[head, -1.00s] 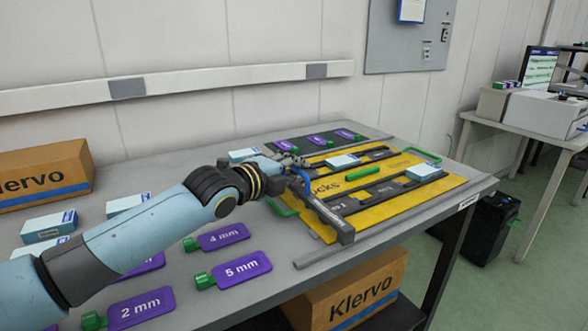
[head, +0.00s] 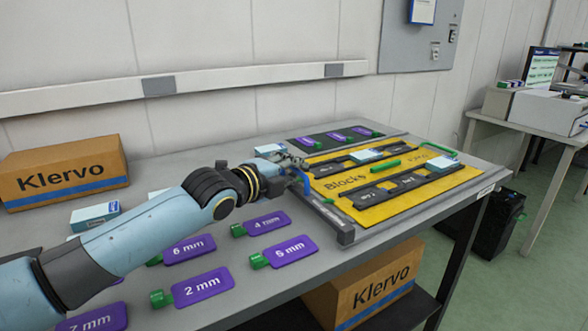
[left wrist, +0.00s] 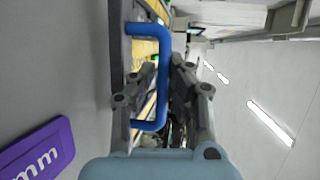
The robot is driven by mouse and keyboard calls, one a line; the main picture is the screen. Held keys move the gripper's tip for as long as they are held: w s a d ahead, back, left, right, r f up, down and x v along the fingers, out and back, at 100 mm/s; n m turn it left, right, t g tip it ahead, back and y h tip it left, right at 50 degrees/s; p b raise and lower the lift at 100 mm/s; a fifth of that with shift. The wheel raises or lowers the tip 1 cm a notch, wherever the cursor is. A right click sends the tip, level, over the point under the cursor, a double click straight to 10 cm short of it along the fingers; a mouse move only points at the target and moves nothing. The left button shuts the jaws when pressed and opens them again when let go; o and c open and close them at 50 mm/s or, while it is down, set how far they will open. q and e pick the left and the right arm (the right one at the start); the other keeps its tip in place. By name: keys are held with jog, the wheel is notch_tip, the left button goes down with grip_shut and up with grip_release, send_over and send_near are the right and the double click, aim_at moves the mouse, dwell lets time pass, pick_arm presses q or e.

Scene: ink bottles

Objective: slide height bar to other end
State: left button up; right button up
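The height bar (head: 324,213) is a long dark grey bar with a blue handle (head: 307,184). It lies across the left end of the yellow board (head: 372,213), just past the board's left edge. My left gripper (head: 293,168) is at the blue handle. In the left wrist view the handle (left wrist: 164,100) runs between the two fingers of the gripper (left wrist: 164,62), which look closed on it. The contact itself is partly hidden. My right gripper is not in view.
Purple tags (head: 203,287) lie on the table in front. A Klervo box (head: 64,172) stands at the back left. A dark tray (head: 308,147) with purple tags lies behind the board.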

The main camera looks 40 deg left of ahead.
pick_arm(q)
jog(key=shift+o, duration=1.1)
jog(key=shift+s+f, duration=0.25)
jog(key=shift+a+r, duration=0.15)
jog(key=shift+s, duration=0.1)
jog(key=s, duration=0.4)
jog(key=s+r, duration=0.1)
jog(key=s, duration=0.2)
jog(key=s+r, duration=0.1)
jog(key=s, duration=0.3)
jog(key=shift+s+r, duration=0.15)
jog(key=shift+s, duration=0.15)
